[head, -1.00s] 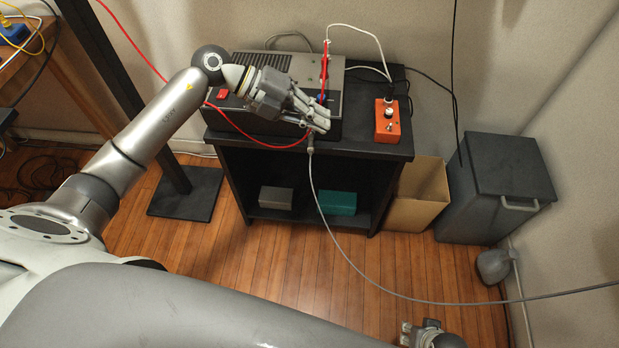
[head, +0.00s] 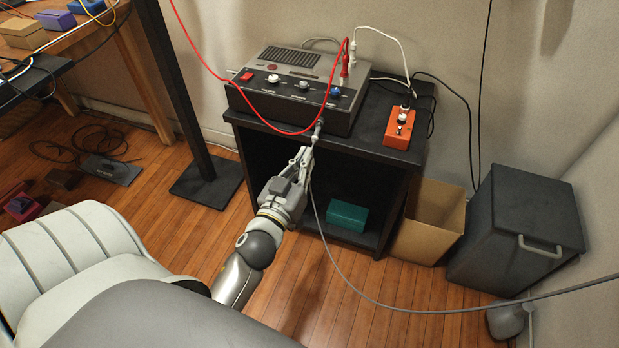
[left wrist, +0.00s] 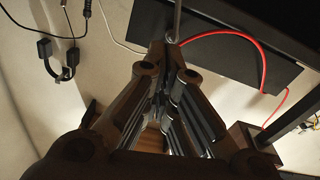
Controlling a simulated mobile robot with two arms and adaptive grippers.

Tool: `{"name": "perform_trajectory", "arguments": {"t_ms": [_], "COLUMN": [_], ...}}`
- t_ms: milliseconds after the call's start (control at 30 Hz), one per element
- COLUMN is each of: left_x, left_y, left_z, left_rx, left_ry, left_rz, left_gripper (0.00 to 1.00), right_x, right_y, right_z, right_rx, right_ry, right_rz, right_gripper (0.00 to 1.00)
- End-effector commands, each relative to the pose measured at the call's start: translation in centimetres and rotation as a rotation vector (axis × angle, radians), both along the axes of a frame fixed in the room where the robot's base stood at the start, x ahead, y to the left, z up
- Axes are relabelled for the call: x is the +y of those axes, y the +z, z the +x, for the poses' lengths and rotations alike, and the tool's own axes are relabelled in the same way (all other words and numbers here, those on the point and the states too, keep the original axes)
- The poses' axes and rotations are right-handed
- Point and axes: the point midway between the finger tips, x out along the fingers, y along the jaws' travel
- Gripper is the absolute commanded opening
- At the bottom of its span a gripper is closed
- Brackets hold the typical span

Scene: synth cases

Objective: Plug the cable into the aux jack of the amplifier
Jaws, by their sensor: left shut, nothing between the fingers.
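The amplifier (head: 297,78) is a grey and black box with knobs and a red switch on its sloped panel. The grey cable's plug end (head: 318,127) stands at the amplifier's lower front edge; I cannot tell how deep it sits. From there the grey cable (head: 345,284) hangs past my gripper and runs off to the right. My left gripper (head: 304,153) is shut and empty, just below the plug end. In the left wrist view its fingers (left wrist: 170,55) come together near a thin grey rod-like piece (left wrist: 177,18). The right gripper is out of view.
A red cable (head: 222,82) and a white cable (head: 402,50) plug into the amplifier's top. A teal box (head: 347,215), a cardboard box (head: 432,222) and a grey bin (head: 515,230) are lower.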

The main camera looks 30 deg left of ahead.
Motion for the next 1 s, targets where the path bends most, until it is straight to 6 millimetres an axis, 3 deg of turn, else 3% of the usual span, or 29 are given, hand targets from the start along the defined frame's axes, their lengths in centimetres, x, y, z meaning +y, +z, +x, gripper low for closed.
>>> {"name": "perform_trajectory", "arguments": {"t_ms": [167, 600, 1000], "left_x": [0.9, 1.9, 2.2], "left_y": [-1.2, -1.2, -1.3], "left_z": [-0.6, 3.9, 5.0], "left_rx": [0.033, 0.033, 0.034], "left_ry": [0.042, 0.040, 0.041], "left_rz": [-0.041, -0.041, -0.040], "left_gripper": [0.00, 0.00, 0.00], "right_x": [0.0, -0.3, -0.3], "right_y": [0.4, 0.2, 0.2], "right_z": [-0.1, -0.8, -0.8], "right_rx": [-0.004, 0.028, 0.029], "right_ry": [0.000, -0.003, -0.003], "right_rz": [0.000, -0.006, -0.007], "right_gripper": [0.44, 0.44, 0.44]}}
